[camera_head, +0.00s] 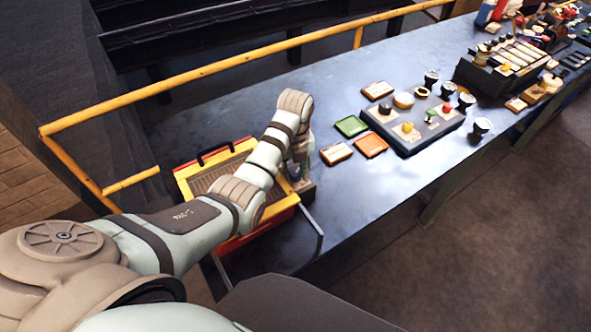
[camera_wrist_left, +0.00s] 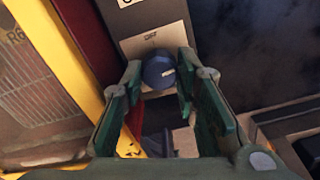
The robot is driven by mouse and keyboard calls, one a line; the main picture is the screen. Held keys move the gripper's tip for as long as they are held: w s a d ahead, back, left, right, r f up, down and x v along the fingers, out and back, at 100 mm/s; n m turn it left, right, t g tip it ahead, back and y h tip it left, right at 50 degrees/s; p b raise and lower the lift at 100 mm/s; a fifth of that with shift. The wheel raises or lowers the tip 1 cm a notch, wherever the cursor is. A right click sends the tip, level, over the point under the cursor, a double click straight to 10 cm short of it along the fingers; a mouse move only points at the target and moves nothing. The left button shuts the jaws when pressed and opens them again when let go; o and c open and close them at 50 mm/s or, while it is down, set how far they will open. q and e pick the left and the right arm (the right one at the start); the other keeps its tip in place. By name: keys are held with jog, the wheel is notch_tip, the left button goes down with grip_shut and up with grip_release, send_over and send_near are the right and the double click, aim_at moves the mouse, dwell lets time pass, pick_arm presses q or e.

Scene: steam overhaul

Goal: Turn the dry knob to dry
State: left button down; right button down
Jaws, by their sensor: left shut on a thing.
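The dry knob (camera_wrist_left: 158,71) is a round, dark blue-grey knob with a pale mark on its face. In the head view my left gripper (camera_head: 298,170) reaches down to the control box (camera_head: 307,190) at the right side of a yellow-framed red machine (camera_head: 186,184); there the arm and gripper hide the knob. My right gripper is in neither view.
The dark bench (camera_head: 350,205) runs to the upper right. Coloured square tiles, including a green one (camera_head: 351,126) and an orange one (camera_head: 371,146), lie before a grey panel with knobs (camera_head: 415,140). A yellow rail (camera_head: 230,62) borders the back. Bare bench lies right of the machine.

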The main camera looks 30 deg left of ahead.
pick_arm(q)
jog(key=shift+f+m, duration=0.1)
jog(key=shift+m, duration=0.8)
jog(key=shift+s, duration=0.1)
jog(key=c, duration=1.2)
grip_release()
jog(key=shift+c, duration=0.2)
